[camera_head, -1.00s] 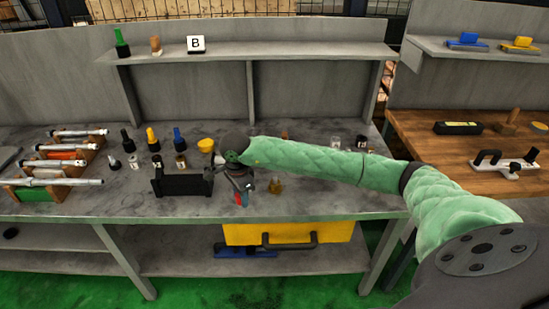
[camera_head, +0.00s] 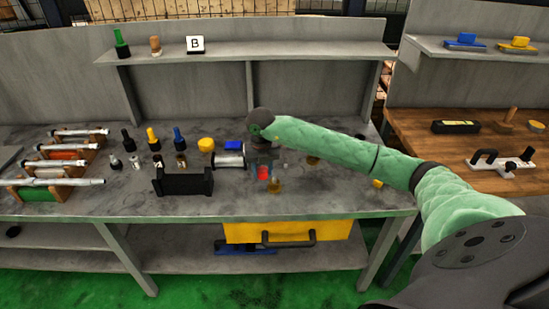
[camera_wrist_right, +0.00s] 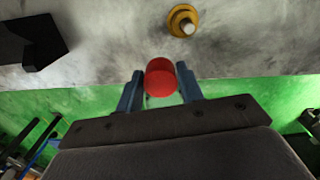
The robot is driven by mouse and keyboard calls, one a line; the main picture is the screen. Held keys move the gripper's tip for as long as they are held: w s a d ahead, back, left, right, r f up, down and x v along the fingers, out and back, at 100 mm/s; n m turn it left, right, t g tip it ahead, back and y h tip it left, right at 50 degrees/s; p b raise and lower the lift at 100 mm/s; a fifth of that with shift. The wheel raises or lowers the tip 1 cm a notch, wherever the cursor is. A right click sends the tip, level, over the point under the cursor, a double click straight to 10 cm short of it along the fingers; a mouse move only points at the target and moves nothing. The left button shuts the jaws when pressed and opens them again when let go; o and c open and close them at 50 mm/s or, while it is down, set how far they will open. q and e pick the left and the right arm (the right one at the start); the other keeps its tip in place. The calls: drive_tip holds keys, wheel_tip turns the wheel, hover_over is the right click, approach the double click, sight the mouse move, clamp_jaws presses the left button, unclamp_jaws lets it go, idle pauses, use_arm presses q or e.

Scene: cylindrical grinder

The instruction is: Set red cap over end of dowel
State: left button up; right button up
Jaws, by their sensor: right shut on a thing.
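The red cap (camera_head: 263,172) is held below my right gripper (camera_head: 263,163) over the front part of the grey bench. In the right wrist view the red cap (camera_wrist_right: 161,78) sits between the two blue fingers of my right gripper (camera_wrist_right: 160,82), which is shut on it. A pale peg (camera_wrist_right: 188,28) stands in a round yellow base (camera_wrist_right: 180,17) beyond the fingertips; it may be the dowel. The cap is apart from it in that picture. In the head view a small amber piece (camera_head: 274,187) lies just right of the cap. My left gripper is not in view.
A black bracket (camera_head: 183,183) stands left of the gripper. A metal cylinder (camera_head: 229,159) and a yellow cup (camera_head: 206,145) are behind it. Racked rods (camera_head: 65,182) lie far left. The bench front right of the cap is mostly clear.

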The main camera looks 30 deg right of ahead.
drive_tip(key=d+m, duration=0.1)
drive_tip(key=m, duration=0.2)
drive_tip(key=d+m, duration=0.2)
drive_tip(key=m, duration=0.1)
drive_tip(key=w+d+r+m+p, duration=0.1)
drive_tip(key=d+m, duration=0.1)
drive_tip(key=m, duration=0.2)
drive_tip(key=shift+d, duration=0.1)
drive_tip(key=shift+w+d+r+m, duration=0.1)
drive_tip(key=shift+d+m, duration=0.15)
drive_tip(key=shift+m, duration=0.25)
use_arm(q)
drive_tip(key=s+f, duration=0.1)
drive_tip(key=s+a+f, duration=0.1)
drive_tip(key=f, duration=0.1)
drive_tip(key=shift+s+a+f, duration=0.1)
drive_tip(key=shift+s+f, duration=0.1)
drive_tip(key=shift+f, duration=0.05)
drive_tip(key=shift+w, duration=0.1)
